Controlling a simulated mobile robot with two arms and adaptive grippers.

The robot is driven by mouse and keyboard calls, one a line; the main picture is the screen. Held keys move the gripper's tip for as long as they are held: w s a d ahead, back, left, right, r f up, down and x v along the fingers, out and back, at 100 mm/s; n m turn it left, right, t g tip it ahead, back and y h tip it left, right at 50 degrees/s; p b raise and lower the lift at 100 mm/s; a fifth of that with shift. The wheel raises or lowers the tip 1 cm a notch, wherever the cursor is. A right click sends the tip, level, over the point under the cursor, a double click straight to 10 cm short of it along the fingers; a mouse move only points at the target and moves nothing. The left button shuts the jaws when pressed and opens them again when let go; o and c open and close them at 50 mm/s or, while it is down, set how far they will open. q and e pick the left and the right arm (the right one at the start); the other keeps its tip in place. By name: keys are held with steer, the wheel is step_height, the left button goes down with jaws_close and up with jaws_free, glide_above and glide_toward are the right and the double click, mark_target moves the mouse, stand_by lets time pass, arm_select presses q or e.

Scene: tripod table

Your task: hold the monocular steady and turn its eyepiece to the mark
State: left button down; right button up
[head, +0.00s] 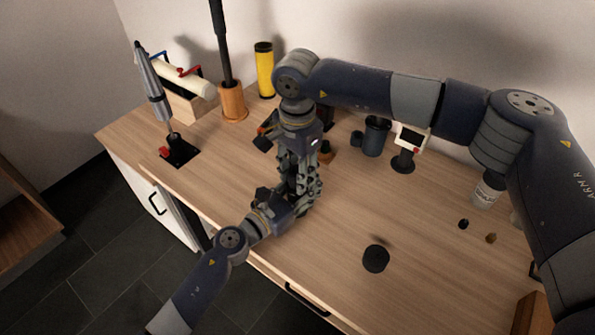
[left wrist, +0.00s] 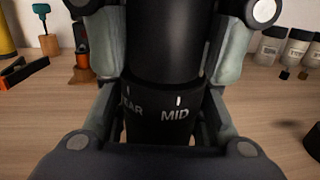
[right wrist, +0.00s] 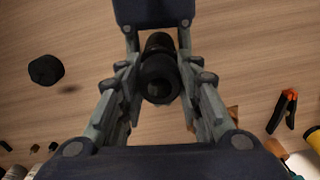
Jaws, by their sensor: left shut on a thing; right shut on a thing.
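The monocular (left wrist: 165,45) is a black upright cylinder. In the left wrist view its lower band (left wrist: 160,115) carries white lettering, "MID" and a partly covered "EAR", each with a short white line above it. My left gripper (head: 296,201) comes from the front left and is shut around the lettered lower part. My right gripper (head: 303,172) reaches down from above and is shut around the upper part, the eyepiece. In the right wrist view the dark round eyepiece end (right wrist: 160,84) shows between the fingers. In the head view the grippers hide most of the monocular.
A black disc (head: 375,259) lies on the wooden table (head: 330,235) at the front. Behind stand a yellow cylinder (head: 264,70), a dark mug-like container (head: 376,137) and a small display on a stand (head: 409,140). A tilted silver instrument (head: 153,88) is at left. The front right is mostly clear.

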mark_target(297, 170)
steer(key=shift+w+d+n, duration=0.1)
steer(key=shift+n, duration=0.9)
steer(key=o, duration=1.1)
steer(key=shift+r, duration=0.15)
step_height(297, 170, up, 12)
steer(key=shift+f, duration=0.1)
arm_select(q)
steer(key=c, duration=1)
jaws_free()
